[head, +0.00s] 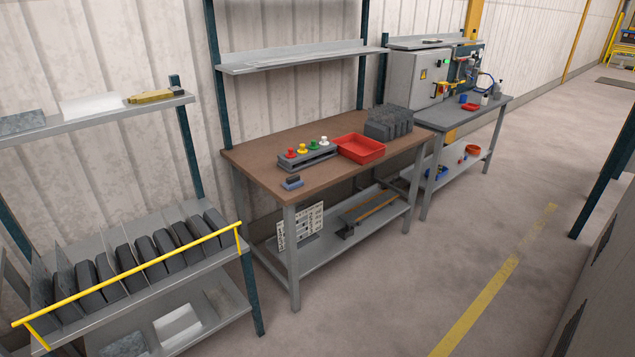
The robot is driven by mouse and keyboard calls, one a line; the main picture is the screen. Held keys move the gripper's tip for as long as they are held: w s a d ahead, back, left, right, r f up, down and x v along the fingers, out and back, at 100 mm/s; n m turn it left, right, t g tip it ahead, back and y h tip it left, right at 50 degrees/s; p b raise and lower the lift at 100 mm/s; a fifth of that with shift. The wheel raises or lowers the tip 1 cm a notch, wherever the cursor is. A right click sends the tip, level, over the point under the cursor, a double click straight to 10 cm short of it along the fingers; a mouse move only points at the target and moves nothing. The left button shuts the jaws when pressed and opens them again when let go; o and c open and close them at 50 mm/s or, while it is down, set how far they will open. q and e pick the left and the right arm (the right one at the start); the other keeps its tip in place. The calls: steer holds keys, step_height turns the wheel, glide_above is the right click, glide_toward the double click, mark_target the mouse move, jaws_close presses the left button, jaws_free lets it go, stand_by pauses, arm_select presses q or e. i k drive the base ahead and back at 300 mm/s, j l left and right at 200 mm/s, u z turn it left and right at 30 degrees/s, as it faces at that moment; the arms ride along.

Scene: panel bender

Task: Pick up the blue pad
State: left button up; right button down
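A small pad (292,182), blue and dark grey, lies on the brown table top (258,160) close to its front corner. It is small in the picture, so its exact shape is hard to tell. Nothing touches it from above. Neither of my grippers shows in the head view.
Behind the pad stand a grey rack (308,160) with coloured knobs, a red tray (359,149) and dark blocks (388,124). A shelf (300,57) hangs above the table. A yellow-railed rack (130,275) stands at left. The floor (400,290) in front is clear.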

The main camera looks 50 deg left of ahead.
mark_target(292, 181)
steer(key=u, duration=1.85)
steer(key=z, duration=3.8)
steer(key=u, duration=3.8)
